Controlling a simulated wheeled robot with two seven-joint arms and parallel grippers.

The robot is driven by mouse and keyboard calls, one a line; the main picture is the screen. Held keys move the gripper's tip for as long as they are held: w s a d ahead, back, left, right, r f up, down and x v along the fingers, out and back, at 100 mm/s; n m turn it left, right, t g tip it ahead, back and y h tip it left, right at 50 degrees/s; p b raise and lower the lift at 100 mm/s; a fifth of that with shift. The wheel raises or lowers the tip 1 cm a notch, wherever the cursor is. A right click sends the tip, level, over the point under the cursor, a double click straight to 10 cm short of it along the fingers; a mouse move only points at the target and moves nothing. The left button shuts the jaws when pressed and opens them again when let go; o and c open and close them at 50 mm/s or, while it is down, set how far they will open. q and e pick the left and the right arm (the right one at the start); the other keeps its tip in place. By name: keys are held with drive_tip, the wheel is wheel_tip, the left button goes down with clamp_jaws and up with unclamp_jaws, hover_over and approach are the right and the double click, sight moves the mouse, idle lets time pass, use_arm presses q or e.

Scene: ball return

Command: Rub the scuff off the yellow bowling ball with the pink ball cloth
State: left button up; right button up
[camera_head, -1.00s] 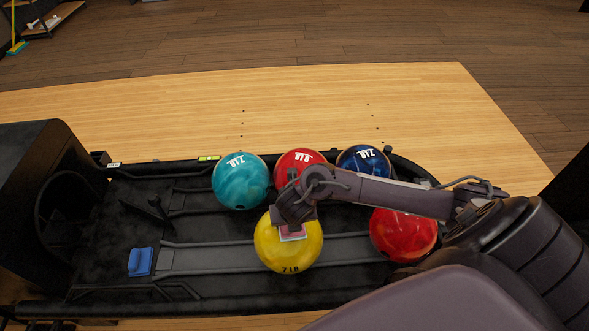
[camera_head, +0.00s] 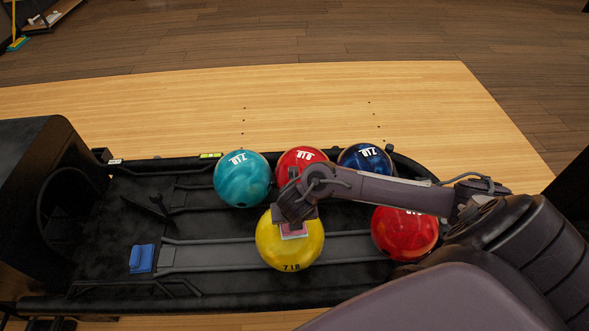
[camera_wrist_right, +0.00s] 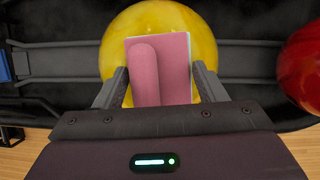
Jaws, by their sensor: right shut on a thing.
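The yellow bowling ball (camera_head: 282,252) sits on the near track of the ball return, its 7 LB mark toward the front. My right gripper (camera_head: 292,226) is over the top of the ball, shut on the pink ball cloth (camera_head: 293,235). In the right wrist view the cloth (camera_wrist_right: 160,70) has a rolled ridge between the fingers (camera_wrist_right: 158,88) and a flat pad against the yellow ball (camera_wrist_right: 118,38). The scuff does not show; the cloth and gripper cover part of the ball. My left gripper is not in view.
A teal ball (camera_head: 242,180), a red ball (camera_head: 300,160) and a dark blue ball (camera_head: 365,160) sit along the far track. Another red ball (camera_head: 404,236) is right of the yellow one. A blue object (camera_head: 141,259) lies at left. The near track (camera_head: 205,256) between is clear.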

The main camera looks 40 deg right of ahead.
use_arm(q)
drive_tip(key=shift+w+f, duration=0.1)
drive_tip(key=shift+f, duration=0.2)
use_arm(e)
drive_tip(key=shift+s+a+f, duration=0.1)
drive_tip(key=shift+s+f, duration=0.25)
drive_tip(key=shift+f, duration=0.2)
use_arm(q)
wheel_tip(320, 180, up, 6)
drive_tip(key=p, duration=0.6)
use_arm(e)
drive_tip(key=r, duration=0.6)
drive_tip(key=shift+w+a+r, duration=0.1)
drive_tip(key=shift+w+r, duration=0.2)
drive_tip(key=shift+w, duration=0.1)
use_arm(q)
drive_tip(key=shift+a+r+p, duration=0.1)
drive_tip(key=shift+p, duration=0.2)
use_arm(e)
drive_tip(key=shift+r, duration=0.1)
wheel_tip(320, 180, up, 3)
drive_tip(key=p, duration=0.3)
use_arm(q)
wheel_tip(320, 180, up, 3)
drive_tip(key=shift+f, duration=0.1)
